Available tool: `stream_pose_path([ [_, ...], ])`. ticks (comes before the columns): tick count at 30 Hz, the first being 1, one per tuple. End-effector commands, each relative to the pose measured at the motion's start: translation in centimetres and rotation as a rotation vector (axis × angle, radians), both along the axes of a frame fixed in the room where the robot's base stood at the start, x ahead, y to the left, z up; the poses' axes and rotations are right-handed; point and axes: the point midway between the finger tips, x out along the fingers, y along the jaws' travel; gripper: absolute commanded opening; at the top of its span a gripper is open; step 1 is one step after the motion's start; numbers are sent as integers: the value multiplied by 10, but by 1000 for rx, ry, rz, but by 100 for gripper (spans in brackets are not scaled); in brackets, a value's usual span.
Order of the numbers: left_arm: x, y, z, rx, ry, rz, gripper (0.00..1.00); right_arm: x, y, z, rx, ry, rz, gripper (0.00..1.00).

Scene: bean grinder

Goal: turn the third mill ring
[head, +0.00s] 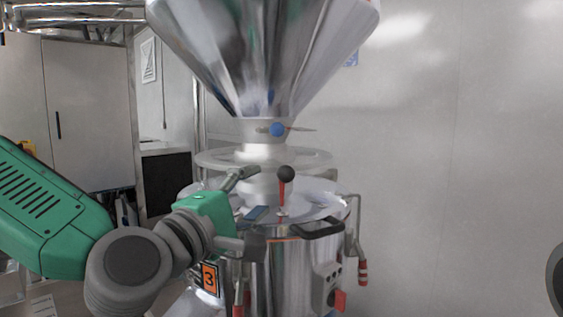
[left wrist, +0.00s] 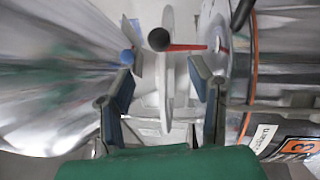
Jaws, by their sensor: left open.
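The mill marked 3 is a shiny metal drum (head: 292,265) under a large steel hopper (head: 265,50). Its pale ring (head: 215,158) sits around the neck between hopper and drum. A lever with a black ball (head: 285,173) and red stem rises from the drum lid. I cannot tell whether either finger touches anything.
A blue knob (head: 277,129) sits at the hopper outlet. A black handle (head: 316,228) lies across the lid's front, and red-tipped clamps (head: 362,268) hang at the drum's side. An orange number 3 label (head: 209,279) is partly behind my arm.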

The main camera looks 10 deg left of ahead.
Motion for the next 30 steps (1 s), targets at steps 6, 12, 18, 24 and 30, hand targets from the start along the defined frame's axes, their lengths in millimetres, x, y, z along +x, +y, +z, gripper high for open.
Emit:
stream_pose_path([
  [6, 47, -8, 7, -4, 0, 3, 48, 0, 0, 12, 0, -1, -1, 40],
  [12, 79, -16, 12, -5, -2, 3, 48, 0, 0, 20, 0, -1, 0, 40],
  [18, 95, -24, 13, -3, -1, 2, 48, 0, 0, 23, 0, -1, 0, 40],
  [24, 97, -27, 14, -2, -1, 2, 48, 0, 0, 23, 0, -1, 0, 40],
  [30, 97, -26, 14, -3, -1, 2, 20, 0, 0, 23, 0, -1, 0, 40],
])
